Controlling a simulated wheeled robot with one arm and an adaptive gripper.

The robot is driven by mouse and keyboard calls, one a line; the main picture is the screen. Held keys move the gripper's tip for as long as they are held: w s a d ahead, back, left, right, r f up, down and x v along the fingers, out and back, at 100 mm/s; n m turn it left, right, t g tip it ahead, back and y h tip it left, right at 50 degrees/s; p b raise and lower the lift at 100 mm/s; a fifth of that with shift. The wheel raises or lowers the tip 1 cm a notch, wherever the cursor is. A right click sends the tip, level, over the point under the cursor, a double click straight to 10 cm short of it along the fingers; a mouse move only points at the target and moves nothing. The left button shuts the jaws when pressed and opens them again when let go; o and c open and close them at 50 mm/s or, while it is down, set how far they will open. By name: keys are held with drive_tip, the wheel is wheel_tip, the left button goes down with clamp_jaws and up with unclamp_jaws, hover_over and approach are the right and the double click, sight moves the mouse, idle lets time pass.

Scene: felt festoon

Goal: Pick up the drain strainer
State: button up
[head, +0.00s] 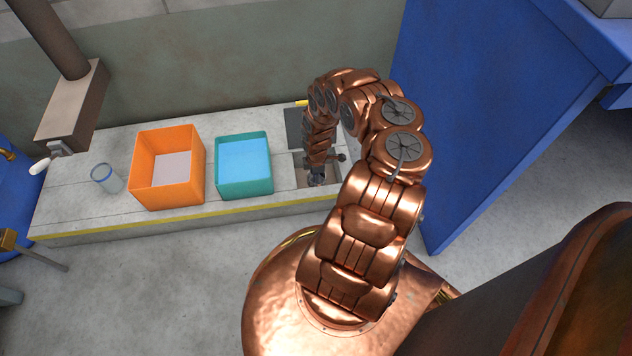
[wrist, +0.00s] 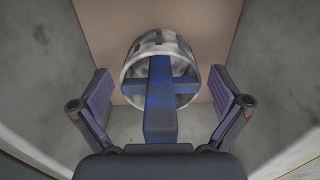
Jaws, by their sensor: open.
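The drain strainer appears in the wrist view as a round, mottled grey-white cup with a blue cross-shaped bar (wrist: 160,100) across it. It is in a recess in the concrete bench. My gripper (wrist: 160,88) is open, with one purple-padded finger on each side of the strainer and a visible gap on both sides. In the head view my gripper (head: 317,180) reaches down into the recess (head: 302,184). My arm and gripper hide most of the recess there, and I cannot make out the strainer clearly.
The recess has close grey walls around my gripper. A blue panel (head: 480,110) stands at right.

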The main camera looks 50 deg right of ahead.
drive_tip(key=shift+f, duration=0.45)
drive_tip(key=shift+r, duration=0.1)
drive_tip(key=c, duration=1.2)
